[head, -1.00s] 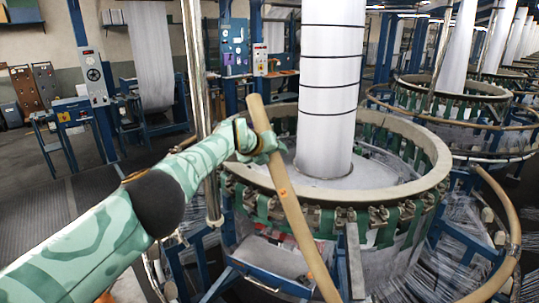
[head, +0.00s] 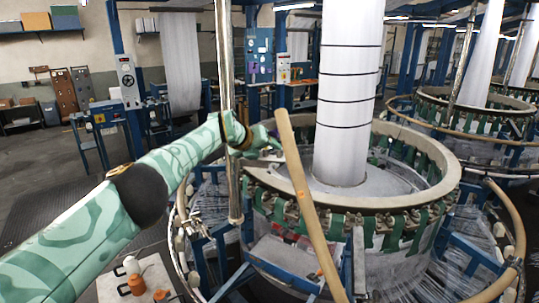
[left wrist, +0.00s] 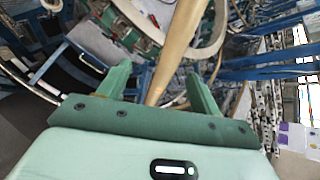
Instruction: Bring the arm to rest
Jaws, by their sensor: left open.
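My left gripper (head: 270,141) is at the middle of the head view, at the end of my green patterned arm, over the near left rim of the circular loom (head: 408,200). It is open and looks empty. In the left wrist view its two green fingers (left wrist: 158,85) stand apart. A long tan pole (head: 306,205) slants just right of the gripper in the head view. In the left wrist view the pole (left wrist: 182,40) lines up with the gap between the fingers; I cannot tell its distance. My right gripper is not in view.
A white fabric tube (head: 348,90) rises from the loom's middle. A metal post (head: 228,70) stands upright next to my left forearm. A small table (head: 150,275) with an orange bottle (head: 137,285) is at the lower left. More looms stand at the right.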

